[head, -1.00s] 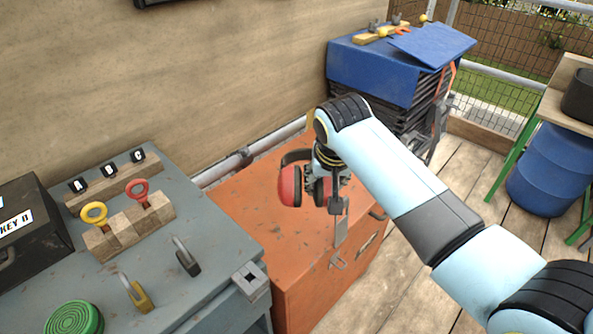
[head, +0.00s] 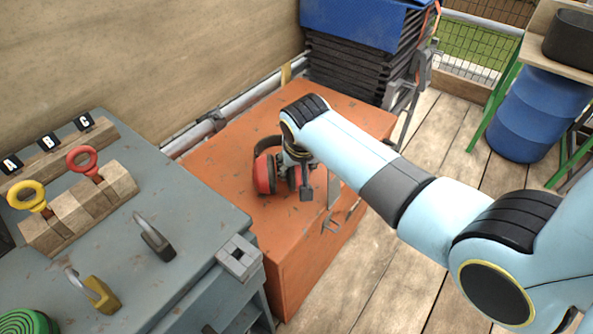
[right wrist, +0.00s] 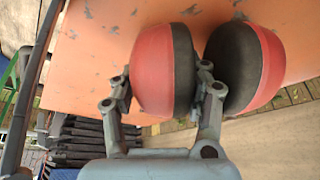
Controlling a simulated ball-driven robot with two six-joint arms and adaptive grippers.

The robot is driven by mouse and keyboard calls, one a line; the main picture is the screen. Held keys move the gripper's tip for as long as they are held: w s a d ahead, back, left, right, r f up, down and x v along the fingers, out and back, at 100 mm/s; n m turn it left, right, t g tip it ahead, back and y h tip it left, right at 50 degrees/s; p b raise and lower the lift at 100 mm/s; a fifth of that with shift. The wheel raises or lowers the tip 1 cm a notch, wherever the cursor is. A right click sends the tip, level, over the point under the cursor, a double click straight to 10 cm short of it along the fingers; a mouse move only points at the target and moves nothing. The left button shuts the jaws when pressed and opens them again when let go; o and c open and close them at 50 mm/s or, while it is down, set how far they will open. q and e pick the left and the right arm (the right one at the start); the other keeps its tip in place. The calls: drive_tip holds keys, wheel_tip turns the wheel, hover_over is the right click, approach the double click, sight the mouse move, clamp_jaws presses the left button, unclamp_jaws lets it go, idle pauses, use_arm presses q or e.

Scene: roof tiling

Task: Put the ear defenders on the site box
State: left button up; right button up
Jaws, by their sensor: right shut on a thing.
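The ear defenders (head: 265,174) have red cups with black pads and a dark headband. They are over the top of the orange site box (head: 350,120), toward its bench side. My right gripper (head: 304,183) is shut on them. In the right wrist view, the gripper (right wrist: 160,88) has its fingers on either side of one red cup, and the other cup (right wrist: 268,68) is beside it. The orange box top (right wrist: 100,60) is close behind. I cannot tell whether the cups touch it. My left gripper is not in view.
A grey bench (head: 190,215) with padlocks (head: 155,238) and a wooden key block (head: 85,205) adjoins the box on the left. A dark stack under a blue cover (head: 365,22) stands behind. A blue barrel (head: 540,115) is at right. Much of the box top is clear.

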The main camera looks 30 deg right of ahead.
drive_tip(key=shift+f, duration=0.45)
drive_tip(key=shift+f, duration=0.1)
drive_tip(key=o, duration=1.4)
drive_tip(key=shift+c, duration=0.2)
drive_tip(key=shift+s+r, duration=0.1)
drive_tip(key=shift+r, duration=0.2)
drive_tip(key=p+v, duration=0.3)
drive_tip(key=v, duration=0.8)
drive_tip(key=shift+s+r, duration=0.2)
drive_tip(key=shift+r, duration=0.05)
